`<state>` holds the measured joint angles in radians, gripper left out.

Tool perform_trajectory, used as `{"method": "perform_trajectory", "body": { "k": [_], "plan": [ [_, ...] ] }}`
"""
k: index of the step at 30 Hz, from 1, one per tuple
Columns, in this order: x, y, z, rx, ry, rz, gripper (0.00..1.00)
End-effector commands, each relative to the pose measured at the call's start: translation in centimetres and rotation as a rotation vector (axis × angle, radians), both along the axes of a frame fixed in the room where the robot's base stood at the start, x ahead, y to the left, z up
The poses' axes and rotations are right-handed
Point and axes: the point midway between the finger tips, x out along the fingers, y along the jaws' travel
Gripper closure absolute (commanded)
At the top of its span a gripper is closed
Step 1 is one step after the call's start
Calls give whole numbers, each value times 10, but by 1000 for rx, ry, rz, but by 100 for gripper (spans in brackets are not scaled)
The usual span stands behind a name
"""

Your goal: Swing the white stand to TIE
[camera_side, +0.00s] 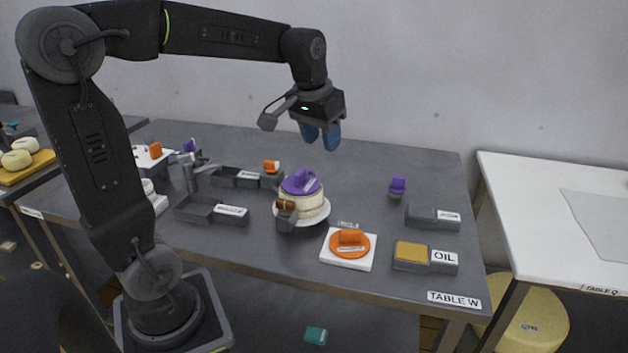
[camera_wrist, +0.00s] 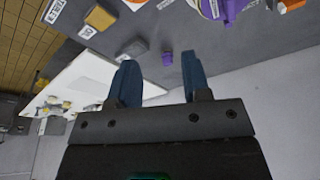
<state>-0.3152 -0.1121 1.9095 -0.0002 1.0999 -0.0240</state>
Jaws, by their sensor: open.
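A round, cream-white stand (camera_side: 312,208) with a purple disc and handle (camera_side: 301,180) on top sits on a white plate near the middle of the dark table. A small label lies on the purple top, but I cannot read it. A white square base (camera_side: 332,259) with an orange round dial (camera_side: 349,243) stands to its right. I cannot make out the word TIE on either. My gripper (camera_side: 320,138) hangs above and behind the round stand, open and empty. Its blue fingers (camera_wrist: 160,85) are apart in the wrist view, where purple and white parts show at the top edge.
The OIL box (camera_side: 443,258), with a mustard-coloured block, stands at the right front. A purple knob (camera_side: 397,187) stands behind it, with another grey box (camera_side: 432,216) between. The table's back right is clear. A white table (camera_side: 540,205) is beyond.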

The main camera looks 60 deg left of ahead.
Motion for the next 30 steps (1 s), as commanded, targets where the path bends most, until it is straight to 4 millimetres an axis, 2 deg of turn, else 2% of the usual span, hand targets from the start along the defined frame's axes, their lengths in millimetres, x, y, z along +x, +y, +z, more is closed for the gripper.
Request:
{"method": "perform_trajectory", "body": {
  "k": [1,6,9,13,18,23,30],
  "plan": [
    [16,22,-6,-11,33,44,56],
    [56,93,-28,-52,117,175,56],
    [70,131,-46,-75,160,240,56],
    [79,168,-65,-100,198,299,56],
    [82,188,-78,-114,218,331,56],
    [82,189,-91,-116,221,333,56],
    [82,188,-137,-117,222,332,56]
  ]
}}
